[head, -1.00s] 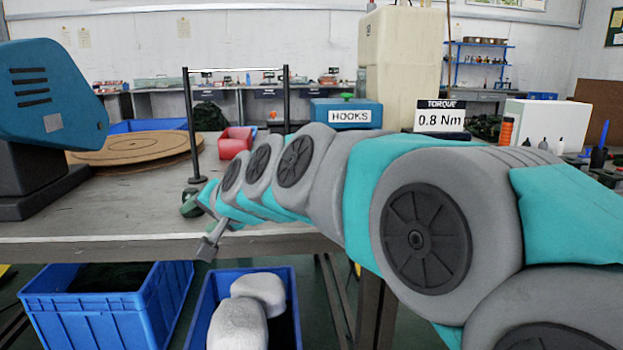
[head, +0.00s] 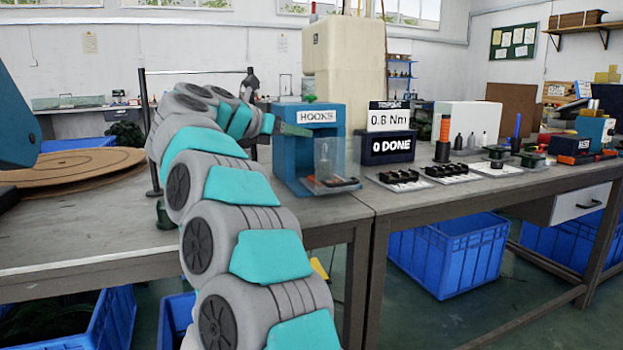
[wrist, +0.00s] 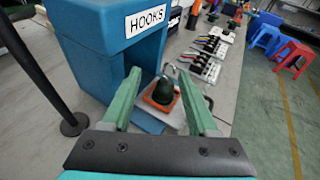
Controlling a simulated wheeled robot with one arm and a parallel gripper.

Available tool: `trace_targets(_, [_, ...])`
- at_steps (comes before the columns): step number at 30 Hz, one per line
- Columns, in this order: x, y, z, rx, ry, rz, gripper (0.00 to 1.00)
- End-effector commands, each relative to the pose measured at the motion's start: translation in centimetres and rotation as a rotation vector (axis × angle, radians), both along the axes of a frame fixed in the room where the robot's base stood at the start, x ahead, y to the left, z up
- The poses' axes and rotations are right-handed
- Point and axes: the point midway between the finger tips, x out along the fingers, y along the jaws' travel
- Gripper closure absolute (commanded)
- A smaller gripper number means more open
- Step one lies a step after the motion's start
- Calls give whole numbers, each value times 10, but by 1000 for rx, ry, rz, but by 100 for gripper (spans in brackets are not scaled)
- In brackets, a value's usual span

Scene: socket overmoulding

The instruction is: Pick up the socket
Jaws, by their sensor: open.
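In the wrist view a dark green, dome-shaped piece, which looks like the socket (wrist: 163,92), stands upright on an orange base in front of the blue HOOKS box. A thin metal hook (wrist: 173,69) shows at its top. My gripper (wrist: 158,75) is open and empty, with its two green fingers to the left and right of the socket in the picture. I cannot tell whether a finger touches it. In the head view my gripper (head: 293,130) is by the front of the HOOKS box, and the socket is not clear there behind a transparent panel (head: 326,158).
The blue HOOKS box (head: 318,118) stands close to my fingers. A 0 DONE display (head: 393,148) and trays of black parts (head: 403,181) are to its right. A black post (wrist: 50,80) stands left of my gripper in the wrist view. Stools (wrist: 292,55) stand on the floor.

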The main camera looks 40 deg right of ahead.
Motion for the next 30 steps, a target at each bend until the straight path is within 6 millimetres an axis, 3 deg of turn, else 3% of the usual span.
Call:
trace_targets(3, [-10, 0, -29, 95, -20, -81, 40])
trace_targets(6, [-15, -3, -38, 127, -24, -112, 40])
trace_targets(16, [-9, -49, -58, 129, -24, -117, 40])
trace_targets(24, [-5, -65, -67, 129, -25, -111, 40])
trace_targets(30, [-5, -86, -85, 127, -23, -114, 40])
